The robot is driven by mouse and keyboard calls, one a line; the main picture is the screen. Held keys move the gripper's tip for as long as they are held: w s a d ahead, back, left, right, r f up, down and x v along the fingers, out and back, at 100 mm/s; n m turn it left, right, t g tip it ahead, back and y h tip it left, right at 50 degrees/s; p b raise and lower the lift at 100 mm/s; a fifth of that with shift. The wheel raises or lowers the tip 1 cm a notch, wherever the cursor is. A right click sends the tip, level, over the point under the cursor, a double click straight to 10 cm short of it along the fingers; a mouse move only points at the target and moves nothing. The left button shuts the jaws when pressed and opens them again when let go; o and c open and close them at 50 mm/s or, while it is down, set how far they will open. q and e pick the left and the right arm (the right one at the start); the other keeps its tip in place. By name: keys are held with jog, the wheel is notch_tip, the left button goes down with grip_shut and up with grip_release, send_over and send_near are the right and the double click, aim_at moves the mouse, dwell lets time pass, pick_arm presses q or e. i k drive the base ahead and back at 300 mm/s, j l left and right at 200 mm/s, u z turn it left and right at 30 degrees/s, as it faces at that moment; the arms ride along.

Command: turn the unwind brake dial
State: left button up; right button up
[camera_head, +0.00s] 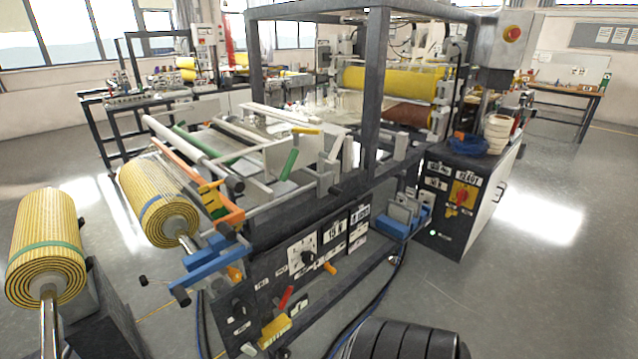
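The front panel of the laminating machine carries a black dial on a white scale plate (303,256). A second black knob (238,309) sits lower left on the same panel. The labels are too small to read, so I cannot tell for sure which one is the unwind brake dial. The striped yellow unwind roll (160,203) is mounted at the machine's left end, above blue brackets (215,258). Neither of my grippers is in view, and nothing is seen touching the dials.
A second striped roll (46,246) stands at far left. A black ribbed object (405,341) fills the bottom centre. Cables run along the floor. The floor at right is clear.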

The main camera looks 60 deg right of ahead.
aim_at(308, 257)
jog(key=j+z, duration=0.1)
jog(key=z, duration=0.35)
jog(key=k+z, duration=0.1)
jog(key=z, duration=0.3)
jog(key=j+z, duration=0.1)
jog(key=z, duration=0.35)
jog(key=k+z, duration=0.1)
jog(key=z, duration=0.3)
jog(key=k+z, duration=0.1)
jog(key=z, duration=0.35)
jog(key=i+l, duration=0.1)
jog(key=l, duration=0.3)
jog(key=i+u, duration=0.05)
